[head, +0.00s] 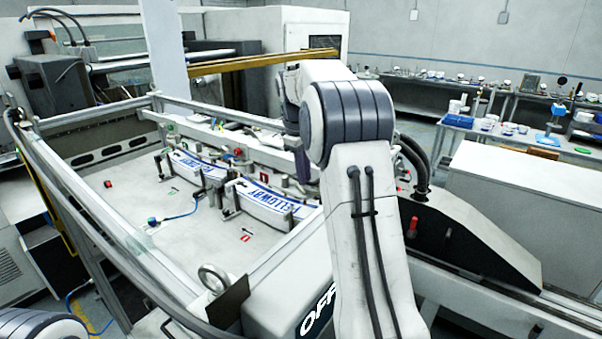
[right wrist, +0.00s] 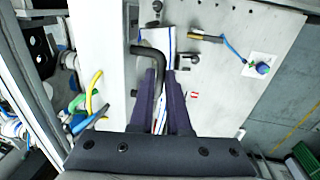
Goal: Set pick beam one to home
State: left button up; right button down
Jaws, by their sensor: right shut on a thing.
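My right gripper (head: 302,168) reaches down over the far right side of the label magazine, partly hidden by my own arm. In the right wrist view its two dark fingers (right wrist: 162,78) are closed around a black bent handle (right wrist: 147,50). A pale rail (right wrist: 96,60) runs beside the handle. Which part is pick beam one I cannot tell for sure. Two label stacks with blue print, one on the left (head: 197,168) and one on the right (head: 268,204), stand in the magazine between black holders. My left gripper is out of view.
The light metal deck (head: 130,205) carries a blue knob with a cable (head: 153,221). An aluminium frame (head: 85,215) surrounds it. A brown beam (head: 240,63) lies behind. A white cover marked OFF (head: 285,295) stands in front. Lab benches (head: 470,125) are at the back right.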

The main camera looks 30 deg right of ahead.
jog(key=c, duration=0.9)
grip_release()
jog(key=shift+w+d, duration=0.1)
jog(key=shift+w, duration=0.05)
jog(key=r, duration=0.3)
jog(key=a+r, duration=0.1)
jog(key=r, duration=0.6)
jog(key=shift+s+a+r+b, duration=0.2)
jog(key=shift+s+a+b, duration=0.15)
jog(key=shift+s+a, duration=0.05)
